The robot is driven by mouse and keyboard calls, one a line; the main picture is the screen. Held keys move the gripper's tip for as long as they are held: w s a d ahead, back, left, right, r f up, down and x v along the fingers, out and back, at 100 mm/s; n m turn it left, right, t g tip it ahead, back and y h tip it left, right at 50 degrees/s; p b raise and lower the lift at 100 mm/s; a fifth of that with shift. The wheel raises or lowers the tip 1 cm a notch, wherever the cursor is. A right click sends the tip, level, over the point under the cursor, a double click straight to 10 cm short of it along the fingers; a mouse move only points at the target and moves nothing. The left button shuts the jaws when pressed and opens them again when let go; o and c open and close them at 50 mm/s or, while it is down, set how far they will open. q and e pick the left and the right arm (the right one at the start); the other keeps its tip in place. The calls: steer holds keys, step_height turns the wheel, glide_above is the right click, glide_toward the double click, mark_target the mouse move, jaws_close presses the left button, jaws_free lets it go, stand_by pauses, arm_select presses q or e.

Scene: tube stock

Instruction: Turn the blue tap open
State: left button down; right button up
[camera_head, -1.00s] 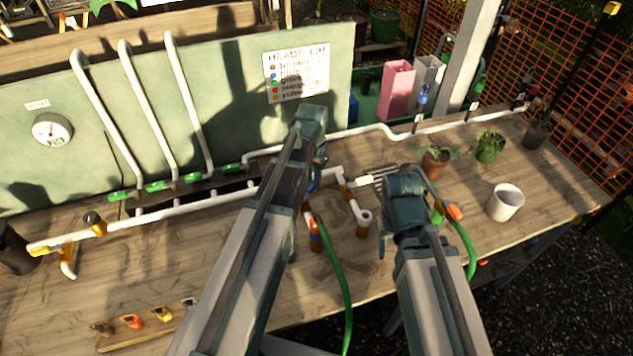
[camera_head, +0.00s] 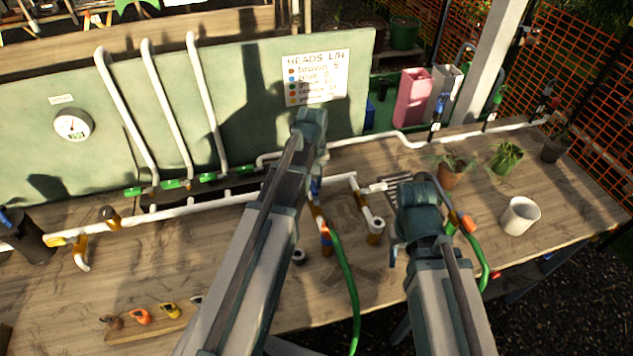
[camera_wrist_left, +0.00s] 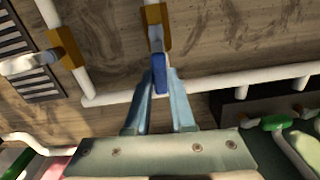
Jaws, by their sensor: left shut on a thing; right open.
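The blue tap (camera_wrist_left: 160,75) shows in the left wrist view with its handle between the two fingers of my left gripper (camera_wrist_left: 160,105). The fingers are shut on the handle. The handle looks roughly in line with the brass-coloured fitting (camera_wrist_left: 154,28) beyond it. In the head view only a small blue part (camera_head: 316,187) shows beside my left arm; my left gripper (camera_head: 314,170) is mostly hidden by its own wrist. My right gripper (camera_head: 397,248) is open, to the right over the bench; its fingers are mostly hidden.
A green hose (camera_head: 346,285) hangs from a fitting beside the left arm. White pipes (camera_head: 200,205) cross the wooden bench (camera_head: 230,260). A white mug (camera_head: 520,215) and several potted plants stand at the right. A sign (camera_head: 316,77) and gauge (camera_head: 73,125) are on the green board.

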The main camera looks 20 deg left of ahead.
mark_target(312, 186)
arm_select(q)
steer(key=shift+s+a+n, duration=0.1)
steer(key=shift+a+n, duration=0.05)
steer(key=shift+n, duration=0.35)
steer(key=c, duration=0.8)
jaws_free()
steer(key=shift+o, duration=0.2)
steer(key=shift+r, duration=0.1)
step_height(312, 186, up, 14)
steer(key=p, duration=1.3)
steer(key=shift+p, duration=0.4)
steer(key=shift+f, duration=0.2)
